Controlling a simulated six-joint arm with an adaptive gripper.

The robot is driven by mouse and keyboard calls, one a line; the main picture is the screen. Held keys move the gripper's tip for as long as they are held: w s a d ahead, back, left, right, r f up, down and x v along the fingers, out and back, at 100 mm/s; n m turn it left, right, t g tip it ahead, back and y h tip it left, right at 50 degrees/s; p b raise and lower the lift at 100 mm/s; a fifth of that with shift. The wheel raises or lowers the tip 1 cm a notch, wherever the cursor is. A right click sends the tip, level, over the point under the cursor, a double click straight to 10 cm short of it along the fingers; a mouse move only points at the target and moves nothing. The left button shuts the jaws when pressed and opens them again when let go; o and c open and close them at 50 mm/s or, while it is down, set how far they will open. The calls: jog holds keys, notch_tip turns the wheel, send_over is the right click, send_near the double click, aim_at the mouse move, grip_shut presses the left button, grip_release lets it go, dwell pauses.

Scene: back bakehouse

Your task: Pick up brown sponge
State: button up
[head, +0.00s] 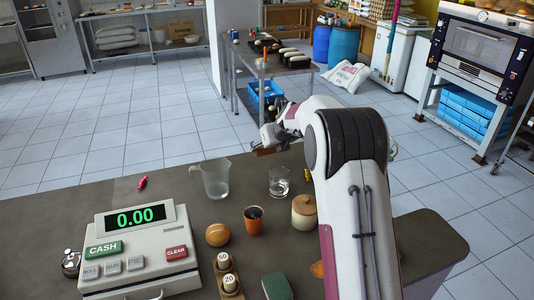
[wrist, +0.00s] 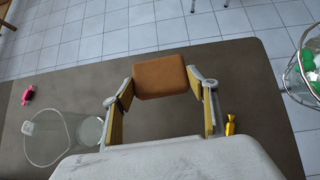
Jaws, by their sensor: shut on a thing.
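The brown sponge (wrist: 160,77) is held between the two fingertips of my gripper (wrist: 160,82) in the wrist view. It is a rounded brown block, and a finger touches it on each side. In the head view my gripper (head: 268,143) is partly hidden by my arm. There the sponge (head: 264,150) shows as a small brown piece at the gripper's end. It appears to be held above the far edge of the counter, though the height is hard to judge.
On the counter (head: 110,196) stand a clear jug (head: 215,180), a glass (head: 279,182), a lidded pot (head: 304,212), a terracotta cup (head: 253,219), a round brown item (head: 218,235), a cash register (head: 135,250) and a green block (head: 277,286). Pink (wrist: 28,95) and yellow (wrist: 231,125) wrapped sweets lie near the gripper.

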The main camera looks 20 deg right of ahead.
jog(key=shift+r, duration=1.5)
